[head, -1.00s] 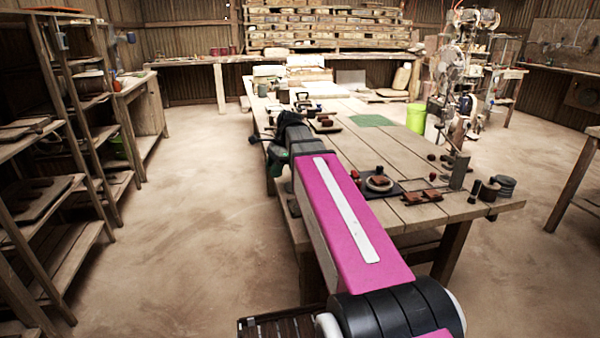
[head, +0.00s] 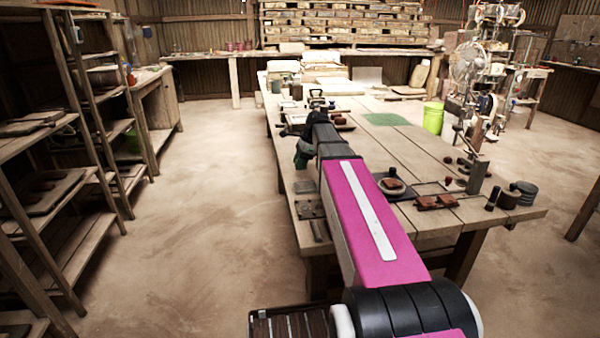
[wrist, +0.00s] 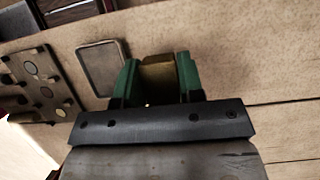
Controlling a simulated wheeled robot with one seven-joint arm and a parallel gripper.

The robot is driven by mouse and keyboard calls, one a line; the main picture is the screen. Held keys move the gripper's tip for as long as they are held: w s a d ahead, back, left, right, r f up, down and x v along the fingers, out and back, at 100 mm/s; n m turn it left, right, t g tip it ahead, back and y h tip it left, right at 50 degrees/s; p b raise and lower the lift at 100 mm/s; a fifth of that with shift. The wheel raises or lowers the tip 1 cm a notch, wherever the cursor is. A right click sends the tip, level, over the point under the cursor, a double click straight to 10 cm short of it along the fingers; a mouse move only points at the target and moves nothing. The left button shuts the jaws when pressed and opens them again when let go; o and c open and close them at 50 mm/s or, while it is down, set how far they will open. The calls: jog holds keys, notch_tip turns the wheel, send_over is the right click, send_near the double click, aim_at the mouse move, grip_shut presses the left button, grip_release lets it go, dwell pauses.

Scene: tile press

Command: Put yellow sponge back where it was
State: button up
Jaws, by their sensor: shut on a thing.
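My gripper (wrist: 158,80) has green fingers and is shut on the yellow sponge (wrist: 158,72), which looks dark yellow-brown between them in the wrist view. The sponge is over the pale wooden table top; I cannot tell whether it touches it. In the head view my gripper (head: 303,150) is at the left edge of the long wooden table (head: 440,150), mostly hidden by my arm, and the sponge cannot be made out there.
In the wrist view a small grey rimmed tray (wrist: 102,68) lies left of the sponge, and a dark plate with round spots (wrist: 40,85) lies further left. In the head view, reddish tiles (head: 436,201) and dark cylinders stand at the table's near right. Shelves (head: 60,190) stand at left.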

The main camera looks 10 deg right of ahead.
aim_at(300, 178)
jog(key=shift+f, duration=2.1)
jog(key=shift+f, duration=0.15)
jog(key=o, duration=0.9)
jog(key=v, duration=1.2)
jog(key=shift+r, duration=0.25)
